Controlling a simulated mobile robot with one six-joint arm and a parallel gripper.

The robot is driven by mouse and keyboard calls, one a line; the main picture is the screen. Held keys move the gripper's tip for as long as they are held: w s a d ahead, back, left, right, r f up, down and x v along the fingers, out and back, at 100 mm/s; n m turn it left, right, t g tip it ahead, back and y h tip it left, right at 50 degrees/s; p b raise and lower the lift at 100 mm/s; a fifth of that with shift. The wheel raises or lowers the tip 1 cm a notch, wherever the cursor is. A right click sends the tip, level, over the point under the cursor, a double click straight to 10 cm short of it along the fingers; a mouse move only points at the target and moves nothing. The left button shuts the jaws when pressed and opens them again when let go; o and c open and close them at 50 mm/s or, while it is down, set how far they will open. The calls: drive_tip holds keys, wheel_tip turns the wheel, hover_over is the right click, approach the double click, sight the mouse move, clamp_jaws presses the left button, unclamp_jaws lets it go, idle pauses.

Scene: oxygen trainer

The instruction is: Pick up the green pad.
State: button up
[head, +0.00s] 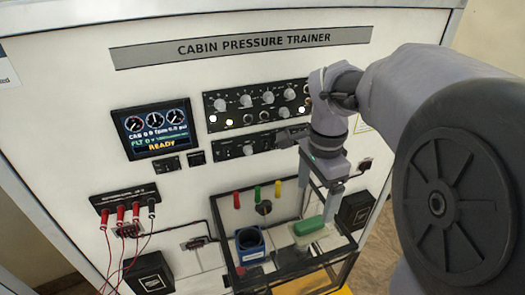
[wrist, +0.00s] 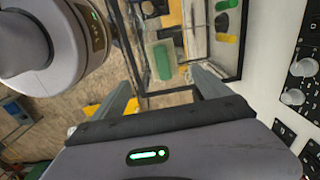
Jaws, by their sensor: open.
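The green pad (head: 308,226) lies on a pale block inside the black-framed, clear-walled box (head: 292,268) at the front of the panel. It also shows in the wrist view (wrist: 161,62), just beyond and between the fingertips. My gripper (head: 319,200) is open and empty, pointing down above the pad in the head view. In the wrist view my gripper (wrist: 163,80) has its two fingers spread apart, with the pad in line with the gap. The fingers look apart from the pad; the exact height between them cannot be told.
A blue cup-like holder (head: 249,246) stands left of the pad in the box. Red, green and yellow pieces (head: 257,193) are on the panel behind it. A dark box (head: 355,210) is on the right, and red-plugged cables (head: 121,216) hang at left.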

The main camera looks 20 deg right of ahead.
sight(310, 222)
drive_tip(key=f, duration=0.2)
drive_tip(key=w+f, duration=0.1)
drive_tip(key=f, duration=0.1)
drive_tip(key=d+f, duration=0.1)
drive_tip(key=f, duration=0.1)
drive_tip(key=shift+w+f, duration=0.15)
drive_tip(key=shift+f, duration=0.05)
drive_tip(key=f, duration=0.3)
drive_tip(key=s+f, duration=0.1)
drive_tip(key=f, duration=0.1)
drive_tip(key=shift+a, duration=0.25)
drive_tip(key=shift+w+d+f, duration=0.15)
drive_tip(key=shift+w+f, duration=0.1)
drive_tip(key=shift+w, duration=0.1)
drive_tip(key=shift+s, duration=0.25)
drive_tip(key=c, duration=1.5)
